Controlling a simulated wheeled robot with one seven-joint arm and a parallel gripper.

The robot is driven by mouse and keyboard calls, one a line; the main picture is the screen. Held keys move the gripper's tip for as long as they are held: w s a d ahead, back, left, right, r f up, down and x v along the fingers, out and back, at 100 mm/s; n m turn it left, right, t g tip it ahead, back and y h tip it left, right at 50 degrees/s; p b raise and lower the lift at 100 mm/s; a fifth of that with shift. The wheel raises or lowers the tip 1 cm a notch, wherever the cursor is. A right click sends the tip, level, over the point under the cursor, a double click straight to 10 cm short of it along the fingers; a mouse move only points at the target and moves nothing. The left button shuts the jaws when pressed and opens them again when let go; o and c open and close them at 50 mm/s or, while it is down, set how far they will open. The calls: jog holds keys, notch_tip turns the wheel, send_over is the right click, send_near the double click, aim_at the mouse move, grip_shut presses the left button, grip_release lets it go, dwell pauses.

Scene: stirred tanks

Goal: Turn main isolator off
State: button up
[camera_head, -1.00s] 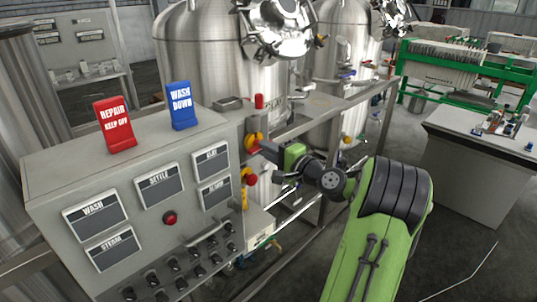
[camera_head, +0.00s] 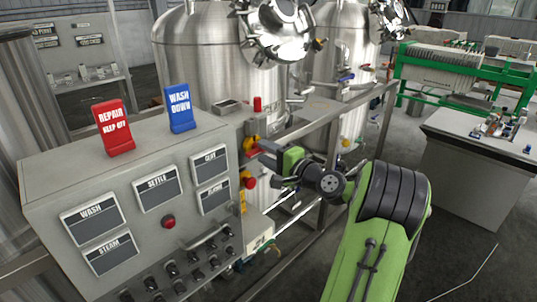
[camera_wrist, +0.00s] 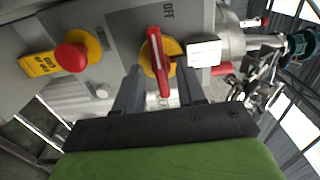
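The main isolator is a red bar handle (camera_wrist: 157,50) on a yellow round plate (camera_wrist: 173,48), mounted on a grey box. In the wrist view the handle lies nearly upright in the picture, and the word OFF is printed on the box near its upper end. My gripper (camera_wrist: 160,71) is open, with one dark finger on each side of the handle's lower part. Gaps show between the fingers and the handle. In the head view, the isolator (camera_head: 248,144) is on the panel's right side, with my gripper (camera_head: 263,149) at it; the fingertips are hard to make out there.
A red emergency button (camera_wrist: 72,57) on yellow sits left of the isolator in the wrist view. The control panel (camera_head: 140,150) carries a red REPAIR sign (camera_head: 113,128) and a blue WASH DOWN sign (camera_head: 180,108). A metal rail (camera_head: 330,130) and steel tanks (camera_head: 205,60) stand behind.

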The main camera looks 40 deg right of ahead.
jog(key=s, duration=1.5)
jog(key=shift+s+d, duration=0.25)
jog(key=shift+s, duration=0.15)
jog(key=w+a+f+n+g+y+p, duration=0.1)
jog(key=w+a+f+n+g, duration=0.15)
jog(key=a, duration=0.45)
jog(key=w+a+f+n+g+y, duration=0.1)
jog(key=w+a+n+g, duration=0.1)
jog(key=a+n+g, duration=0.35)
jog(key=w+a+f+n+g+y+p, duration=0.1)
jog(key=w+a+f+n+g, duration=0.15)
jog(key=a, duration=0.65)
jog(key=s+a+r+n+g+h, duration=0.1)
jog(key=s+a+r+n, duration=0.1)
jog(key=s, duration=0.5)
jog(key=s+a+r+n+g+h+p, duration=0.1)
jog(key=s+a+r+n+h, duration=0.1)
jog(key=s+a+n, duration=0.3)
jog(key=s+a, duration=0.2)
jog(key=s, duration=0.1)
jog(key=shift+s+h, duration=0.3)
